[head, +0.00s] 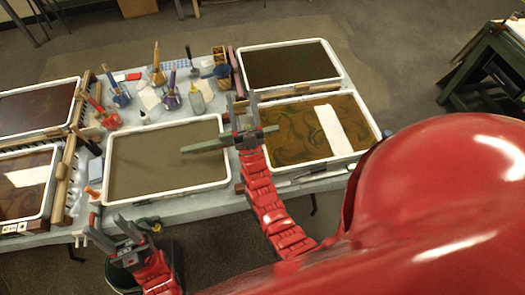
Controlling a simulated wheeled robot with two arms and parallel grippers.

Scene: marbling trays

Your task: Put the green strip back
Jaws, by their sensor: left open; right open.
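A long, thin green strip (205,145) slants across the right edge of the front middle tray (226,160) toward the front right tray (352,158). My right gripper (242,106) is open over the gap between these trays, with its fingers pointing to the far side. The strip shows on both sides of this gripper, and its middle is hidden there; whether they touch I cannot tell.
The front right tray holds brown-green marbling with a white band (331,130). A dark tray (341,72) stands behind it. Two more trays are at the left. Brushes in pots (171,98) and a white bottle (196,103) crowd the back middle. A bin (125,278) stands below the front edge.

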